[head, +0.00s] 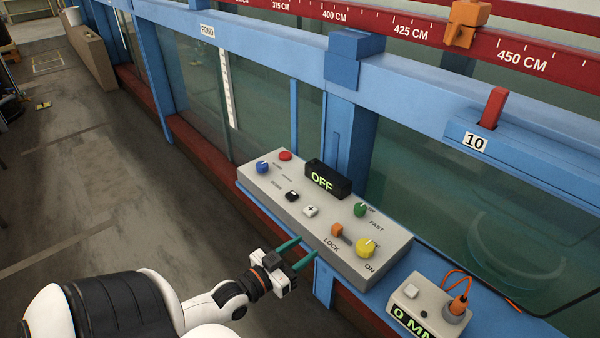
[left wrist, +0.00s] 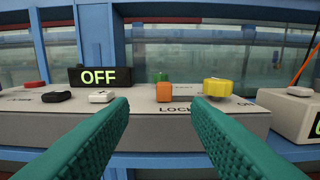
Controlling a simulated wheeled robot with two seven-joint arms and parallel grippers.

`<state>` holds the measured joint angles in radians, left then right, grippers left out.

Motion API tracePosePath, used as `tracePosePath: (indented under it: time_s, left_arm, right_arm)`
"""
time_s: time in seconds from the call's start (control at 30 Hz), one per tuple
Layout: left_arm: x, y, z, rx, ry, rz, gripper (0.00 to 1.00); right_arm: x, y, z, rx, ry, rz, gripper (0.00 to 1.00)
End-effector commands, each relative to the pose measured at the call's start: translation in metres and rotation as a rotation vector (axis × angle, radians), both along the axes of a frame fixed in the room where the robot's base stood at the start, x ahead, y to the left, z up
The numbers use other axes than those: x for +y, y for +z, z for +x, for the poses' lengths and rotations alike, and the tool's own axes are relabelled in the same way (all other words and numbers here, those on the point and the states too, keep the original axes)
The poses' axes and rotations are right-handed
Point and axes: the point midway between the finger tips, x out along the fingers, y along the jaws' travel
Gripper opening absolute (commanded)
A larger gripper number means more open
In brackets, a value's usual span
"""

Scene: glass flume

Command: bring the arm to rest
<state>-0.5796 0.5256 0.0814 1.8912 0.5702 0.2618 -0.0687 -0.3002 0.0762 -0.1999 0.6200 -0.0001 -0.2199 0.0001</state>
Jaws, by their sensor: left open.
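My left gripper (head: 298,251) is open and empty, with its two green fingers close to the front edge of the grey control box (head: 285,213). In the left wrist view the fingers (left wrist: 165,120) spread apart, with the box's front face beyond and between them. On the box are a dark display reading OFF (head: 328,179), a blue knob (head: 263,167), a red button (head: 285,156), a green knob (head: 360,209), an orange lever (head: 339,231) by the word LOCK, and a yellow knob (head: 366,247). My right gripper is not in view.
The box sits on a blue ledge of the glass flume (head: 440,215). A smaller grey box (head: 428,306) with an orange cable and a display stands at the lower right. A red lever (head: 493,107) stands by the label 10. Open floor (head: 90,170) lies to the left.

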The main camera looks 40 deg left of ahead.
Motion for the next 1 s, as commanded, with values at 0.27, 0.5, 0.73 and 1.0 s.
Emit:
tracePosePath:
  time_s: [0.27, 0.5, 0.73, 1.0]
  left_arm:
    - [0.000, 0.000, 0.000, 0.000, 0.000, 0.000, 0.44]
    - [0.001, -0.010, 0.000, 0.021, 0.007, 0.002, 0.44]
    - [0.012, -0.130, -0.023, 0.280, 0.071, 0.038, 0.44]
    - [-0.016, -0.316, -0.112, 0.752, 0.089, 0.091, 0.44]
  right_arm:
    - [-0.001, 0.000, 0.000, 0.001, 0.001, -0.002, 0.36]
    - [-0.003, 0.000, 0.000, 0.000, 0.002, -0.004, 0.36]
    - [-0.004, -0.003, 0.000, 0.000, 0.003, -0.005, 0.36]
    - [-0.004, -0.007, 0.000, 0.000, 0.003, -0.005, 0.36]
